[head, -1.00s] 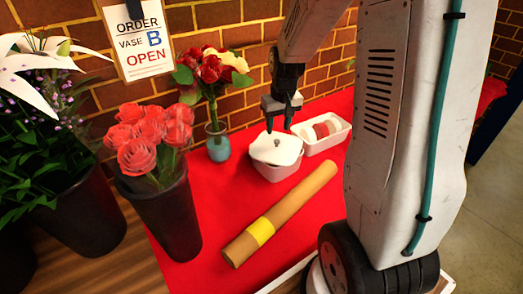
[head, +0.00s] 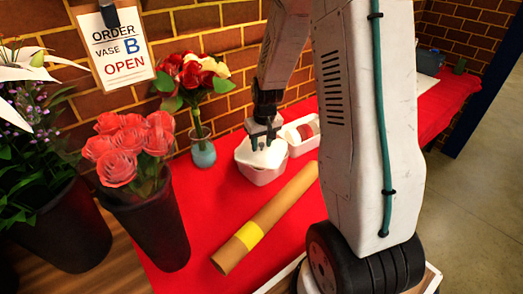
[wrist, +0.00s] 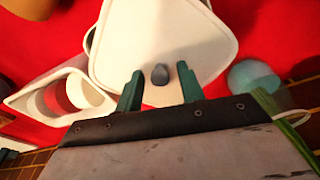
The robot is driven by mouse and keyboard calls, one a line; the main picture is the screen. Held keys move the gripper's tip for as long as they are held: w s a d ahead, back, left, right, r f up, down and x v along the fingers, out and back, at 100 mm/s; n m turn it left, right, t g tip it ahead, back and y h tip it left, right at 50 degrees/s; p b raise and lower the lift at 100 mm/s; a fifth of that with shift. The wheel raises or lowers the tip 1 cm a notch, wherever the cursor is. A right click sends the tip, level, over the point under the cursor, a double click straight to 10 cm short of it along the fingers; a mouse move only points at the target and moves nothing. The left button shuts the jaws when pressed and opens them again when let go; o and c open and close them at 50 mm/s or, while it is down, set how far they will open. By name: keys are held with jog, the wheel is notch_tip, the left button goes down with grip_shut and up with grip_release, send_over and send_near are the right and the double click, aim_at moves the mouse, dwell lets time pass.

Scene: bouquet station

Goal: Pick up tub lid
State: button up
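The white tub lid (head: 257,158) sits on the white tub (head: 265,176) on the red cloth. In the wrist view, the lid (wrist: 165,35) fills the upper middle, with a small dark grey knob (wrist: 160,74) on it. The tub's rim shows at the lid's left edge. My gripper (head: 262,146) is right over the lid. In the wrist view, the green fingers of my gripper (wrist: 160,72) are open, one on each side of the knob, with a gap on both sides. In the head view the fingers hide the knob.
A white tray (head: 300,134) with a red and white roll stands just right of the tub. A brown paper roll (head: 281,208) lies in front. A blue vase (head: 203,154) of roses stands left, with a black bucket (head: 157,230) of pink roses nearer. Brick wall behind.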

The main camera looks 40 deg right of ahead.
grip_shut()
jog(key=shift+r, duration=0.15)
